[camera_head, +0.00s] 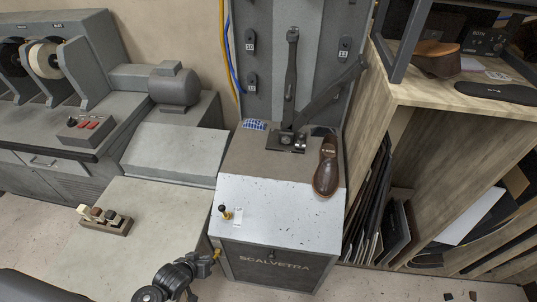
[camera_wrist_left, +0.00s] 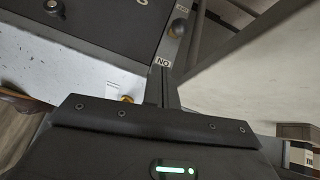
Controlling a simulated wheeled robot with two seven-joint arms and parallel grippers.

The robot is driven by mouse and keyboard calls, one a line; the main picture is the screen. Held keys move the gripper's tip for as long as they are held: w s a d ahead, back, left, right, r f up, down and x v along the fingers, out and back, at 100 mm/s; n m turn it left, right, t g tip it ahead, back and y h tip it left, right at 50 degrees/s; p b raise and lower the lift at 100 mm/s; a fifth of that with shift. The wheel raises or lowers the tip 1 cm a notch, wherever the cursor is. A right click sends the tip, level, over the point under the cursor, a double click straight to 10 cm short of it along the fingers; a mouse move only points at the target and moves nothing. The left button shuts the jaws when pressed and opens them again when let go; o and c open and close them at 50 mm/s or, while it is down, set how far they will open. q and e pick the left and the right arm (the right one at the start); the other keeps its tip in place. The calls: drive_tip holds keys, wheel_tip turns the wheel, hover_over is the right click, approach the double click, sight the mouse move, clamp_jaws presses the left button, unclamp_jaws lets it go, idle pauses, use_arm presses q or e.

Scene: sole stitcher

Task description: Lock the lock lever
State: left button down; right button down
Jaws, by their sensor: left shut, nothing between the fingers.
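A small lever (camera_head: 225,212) with a black knob and a yellow lower part stands on the stitcher's pale sloping front panel, beside a white label. The frames do not make clear whether this is the lock lever. A yellow fitting (camera_head: 217,254) shows low at the machine's left edge. My left gripper (camera_head: 209,260) is beside that fitting, below the small lever; contact cannot be told. In the left wrist view its fingers (camera_wrist_left: 163,88) are together and empty, near a plate marked "NO" (camera_wrist_left: 163,62). A yellow part (camera_wrist_left: 127,98) is partly hidden behind the gripper body. My right gripper is not in view.
The stitcher (camera_head: 275,258) carries tall dark arms (camera_head: 291,75) and a brown shoe (camera_head: 326,173). A wooden shelf unit (camera_head: 430,95) stands close on the right. A grey bench with a motor (camera_head: 174,88) is on the left. A small block with handles (camera_head: 104,220) lies nearer.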

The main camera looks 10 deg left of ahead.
use_arm(q)
drive_tip(key=w+a+r+n+t+h+b, duration=0.25)
drive_tip(key=w+a+r+n+t, duration=0.2)
drive_tip(key=w+r, duration=0.45)
drive_tip(key=w+a+r+n+t+h+b, duration=0.1)
drive_tip(key=w+r+n+t+h, duration=0.2)
drive_tip(key=r+h, duration=0.4)
wheel_tip(320, 180, up, 5)
drive_tip(key=shift+w+a+f+t, duration=0.1)
drive_tip(key=shift+w+a+t, duration=0.1)
drive_tip(key=shift+t, duration=0.25)
drive_tip(key=shift+b, duration=0.3)
